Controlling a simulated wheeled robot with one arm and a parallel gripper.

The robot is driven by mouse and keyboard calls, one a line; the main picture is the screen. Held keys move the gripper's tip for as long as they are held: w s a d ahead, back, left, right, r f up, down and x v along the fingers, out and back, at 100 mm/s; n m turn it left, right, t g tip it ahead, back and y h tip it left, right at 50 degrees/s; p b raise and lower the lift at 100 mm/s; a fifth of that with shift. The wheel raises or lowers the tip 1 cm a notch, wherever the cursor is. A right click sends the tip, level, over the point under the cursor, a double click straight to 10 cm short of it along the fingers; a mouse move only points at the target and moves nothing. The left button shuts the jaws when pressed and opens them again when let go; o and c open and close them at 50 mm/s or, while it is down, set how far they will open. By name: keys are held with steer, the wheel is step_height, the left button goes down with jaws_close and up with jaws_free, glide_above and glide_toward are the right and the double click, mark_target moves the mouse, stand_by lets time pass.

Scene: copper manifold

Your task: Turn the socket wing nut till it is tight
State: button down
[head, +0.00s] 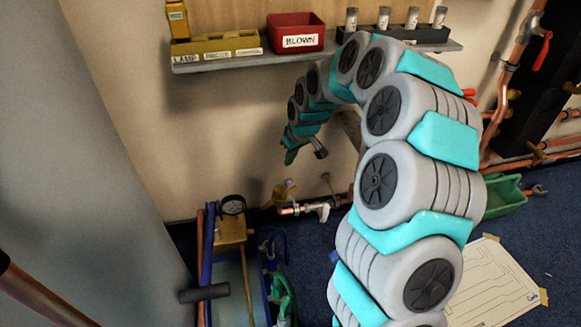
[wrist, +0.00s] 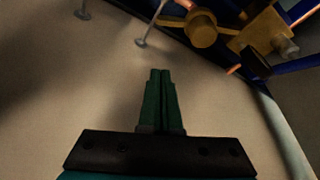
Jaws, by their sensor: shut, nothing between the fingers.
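My gripper (head: 290,157) hangs at the end of the arched arm, close to the back wall and above the pipe fittings. In the wrist view its two green fingers (wrist: 160,75) lie together with nothing between them. In the head view a small brass, wing-shaped piece (head: 280,195) sits below my gripper, beside a copper pipe end; it may be the socket wing nut, but it is too small to be sure. My gripper is apart from it. In the wrist view a brass round part (wrist: 202,29) joins a brass block (wrist: 262,38), ahead and right of the fingers.
Grey wall pegs (wrist: 142,42) stand ahead of the fingers. A shelf (head: 215,65) with a red bin (head: 296,33) is above. A green tray (head: 505,195) and paper drawing (head: 497,285) lie at right.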

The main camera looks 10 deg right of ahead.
step_height(320, 180, down, 9)
steer(key=s+b, duration=0.1)
steer(key=shift+d, duration=0.15)
stand_by(0.6)
